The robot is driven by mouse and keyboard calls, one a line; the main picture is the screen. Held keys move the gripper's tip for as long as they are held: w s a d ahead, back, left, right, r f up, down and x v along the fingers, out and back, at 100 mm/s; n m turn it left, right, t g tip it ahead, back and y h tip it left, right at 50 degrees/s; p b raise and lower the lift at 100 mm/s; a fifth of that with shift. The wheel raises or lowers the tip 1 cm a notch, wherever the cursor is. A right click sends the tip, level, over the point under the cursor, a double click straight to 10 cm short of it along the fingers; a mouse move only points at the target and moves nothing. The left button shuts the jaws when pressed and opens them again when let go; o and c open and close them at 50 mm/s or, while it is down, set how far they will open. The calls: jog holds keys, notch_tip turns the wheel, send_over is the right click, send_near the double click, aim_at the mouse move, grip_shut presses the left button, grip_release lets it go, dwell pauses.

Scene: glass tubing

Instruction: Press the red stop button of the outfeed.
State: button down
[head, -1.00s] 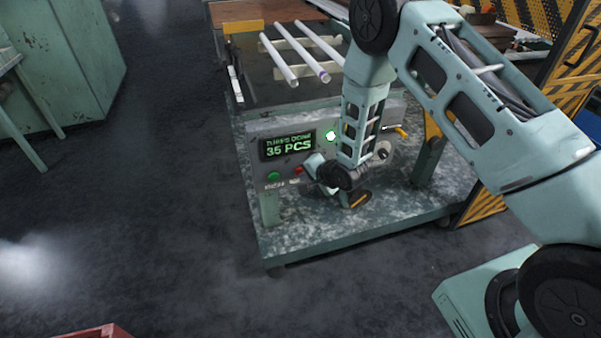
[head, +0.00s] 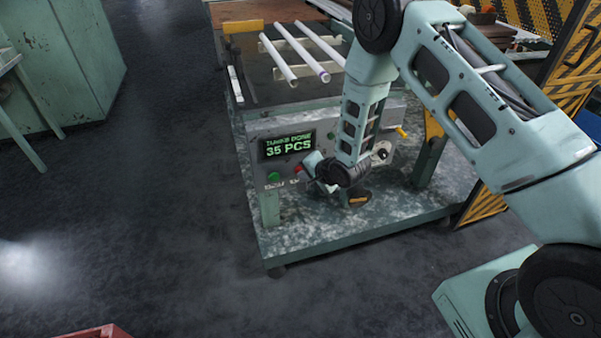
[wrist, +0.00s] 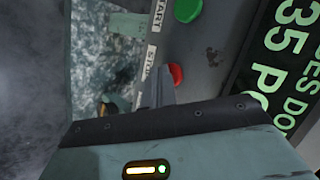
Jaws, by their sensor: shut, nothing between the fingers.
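The red stop button (head: 297,168) is on the grey front panel of the outfeed, right of the green start button (head: 273,176). In the wrist view the red button (wrist: 177,76) shows beside the STOP label, partly covered by my fingers. My gripper (wrist: 160,86) is shut and empty, its tips right at the button's edge. I cannot tell whether they press it. In the head view my gripper (head: 304,168) is small and mostly hidden by my wrist.
White tubes (head: 295,52) lie on the outfeed top above. A dark knob (head: 381,153) and a yellow lever (head: 402,132) sit on the panel's right. Open floor lies to the left.

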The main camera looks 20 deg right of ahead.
jog(key=shift+s, duration=0.9)
jog(key=s, duration=0.5)
jog(key=shift+r, duration=0.1)
dwell(0.8)
